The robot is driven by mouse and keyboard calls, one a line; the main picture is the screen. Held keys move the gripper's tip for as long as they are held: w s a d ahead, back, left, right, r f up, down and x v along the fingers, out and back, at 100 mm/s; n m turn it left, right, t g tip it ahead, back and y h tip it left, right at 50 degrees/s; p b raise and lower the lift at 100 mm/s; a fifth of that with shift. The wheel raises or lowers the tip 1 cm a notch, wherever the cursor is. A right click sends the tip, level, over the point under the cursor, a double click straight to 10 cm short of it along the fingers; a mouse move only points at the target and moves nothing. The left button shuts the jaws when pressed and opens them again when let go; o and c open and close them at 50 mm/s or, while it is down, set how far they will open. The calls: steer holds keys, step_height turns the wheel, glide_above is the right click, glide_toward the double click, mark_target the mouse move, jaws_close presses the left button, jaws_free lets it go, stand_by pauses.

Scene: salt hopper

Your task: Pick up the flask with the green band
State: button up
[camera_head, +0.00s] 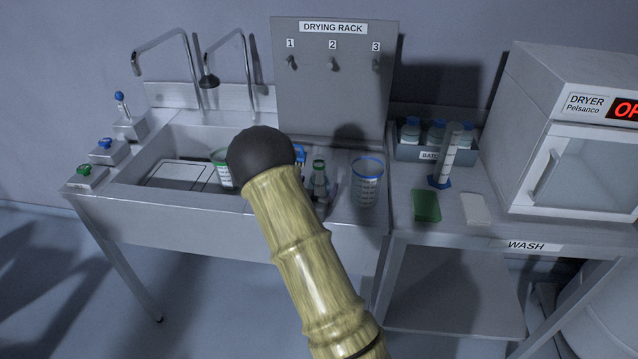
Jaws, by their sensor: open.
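A small flask with a green band (319,180) stands at the sink's right end, just right of my arm. Its lower part is hard to make out among dark and grey shapes, and I cannot tell whether any of these belong to my gripper. A blue piece (300,155) shows just left of the flask, mostly hidden by my arm. My arm rises from the bottom edge and ends in view at a dark round joint in front of the sink. I cannot make out my gripper; it may be hidden behind the arm.
A blue-rimmed beaker (367,182) stands right of the flask; a green-rimmed beaker (221,168) is in the sink (150,165). The drying rack (333,85) rises behind. A measuring cylinder (446,160), green sponge (426,206) and dryer (575,150) are to the right.

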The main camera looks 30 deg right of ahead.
mark_target(316, 181)
stand_by(0.3)
steer(key=c, duration=1.3)
steer(key=shift+o, duration=0.2)
step_height(316, 181, up, 10)
steer(key=shift+r, duration=0.1)
